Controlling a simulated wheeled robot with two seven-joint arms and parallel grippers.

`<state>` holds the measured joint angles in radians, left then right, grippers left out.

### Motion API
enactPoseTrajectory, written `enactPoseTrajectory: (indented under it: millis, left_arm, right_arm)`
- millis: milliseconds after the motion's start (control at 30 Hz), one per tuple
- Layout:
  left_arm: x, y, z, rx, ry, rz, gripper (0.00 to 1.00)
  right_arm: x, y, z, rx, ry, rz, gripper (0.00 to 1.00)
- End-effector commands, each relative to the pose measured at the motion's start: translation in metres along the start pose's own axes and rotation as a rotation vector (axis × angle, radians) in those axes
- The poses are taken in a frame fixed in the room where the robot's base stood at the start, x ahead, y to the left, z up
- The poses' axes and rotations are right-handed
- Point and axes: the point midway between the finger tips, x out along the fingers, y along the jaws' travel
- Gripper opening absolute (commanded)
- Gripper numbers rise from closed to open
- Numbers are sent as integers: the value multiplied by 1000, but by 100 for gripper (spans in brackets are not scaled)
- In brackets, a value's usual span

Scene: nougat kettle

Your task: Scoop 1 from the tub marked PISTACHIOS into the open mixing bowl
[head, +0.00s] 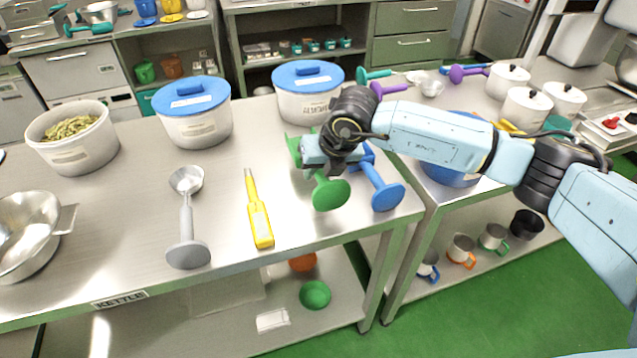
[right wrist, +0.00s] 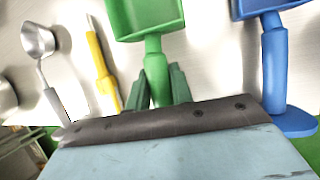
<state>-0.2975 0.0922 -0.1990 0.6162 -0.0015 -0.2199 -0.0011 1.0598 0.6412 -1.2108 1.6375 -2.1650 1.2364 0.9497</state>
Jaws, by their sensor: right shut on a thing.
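My right gripper (head: 325,160) is shut on the handle of a green scoop (head: 331,194). In the right wrist view the fingers (right wrist: 160,88) sit on both sides of the green scoop's handle (right wrist: 146,18). I cannot tell whether the scoop is clear of the table. An open white tub (head: 72,157) with greenish contents (head: 70,128) stands at the far left; its label is too small to read. A steel mixing bowl (head: 25,232), open and apparently empty, is at the left edge, partly cut off. My left gripper is not in view.
A blue scoop (head: 386,192) stands just right of the green one. A steel scoop (head: 187,215) and a yellow tool (head: 258,212) lie on the steel table. Two blue-lidded tubs (head: 195,128) (head: 308,106) stand behind; the right one's label seems to read ALMONDS.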

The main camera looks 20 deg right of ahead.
Motion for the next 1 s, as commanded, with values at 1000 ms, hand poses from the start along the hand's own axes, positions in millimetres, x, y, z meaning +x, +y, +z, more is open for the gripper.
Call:
enactPoseTrajectory:
  millis: [1000]
  left_arm:
    - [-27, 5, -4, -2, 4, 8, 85]
  right_arm:
    - [-90, 19, 37, 0, 1, 0, 0]
